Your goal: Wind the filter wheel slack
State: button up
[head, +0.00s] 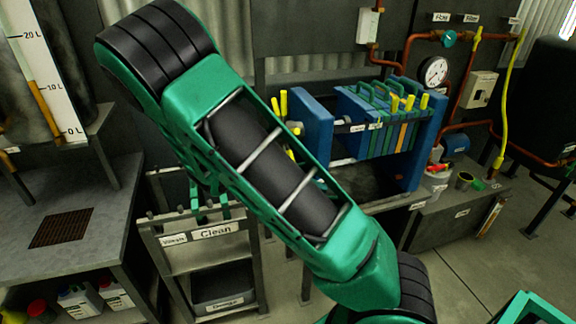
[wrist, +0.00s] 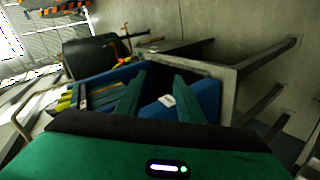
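The filter press shows in the head view as a blue frame (head: 312,122) with a row of green and blue plates (head: 390,122) and yellow handles. In the wrist view its plates (wrist: 95,96) lie left of my gripper, with a blue surface (wrist: 207,95) behind the fingers. I cannot make out the filter wheel in either view; my arm covers the near left of the press in the head view. The gripper is hidden in the head view.
A grey rack labelled Clean (head: 212,232) stands left of the press, partly behind my arm. A grey bench (head: 85,225) is at left. Floor (head: 455,285) shows at lower right.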

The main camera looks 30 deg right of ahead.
jog(key=w+a+r+n+t+h, duration=0.2)
jog(key=w+a+n+t+h, duration=0.1)
jog(key=w+a+t+h, duration=0.5)
jog(key=shift+g+y, duration=0.6)
jog(key=shift+y, duration=0.3)
jog(key=x, duration=0.3)
jog(key=w+x, duration=0.1)
jog(key=x, duration=0.2)
jog(key=w+x, duration=0.1)
jog(key=x, duration=0.3)
jog(key=shift+w+a+r, duration=0.1)
jog(key=shift+w+a, duration=0.05)
jog(key=shift+w, duration=0.1)
jog(key=shift+c, duration=0.4)
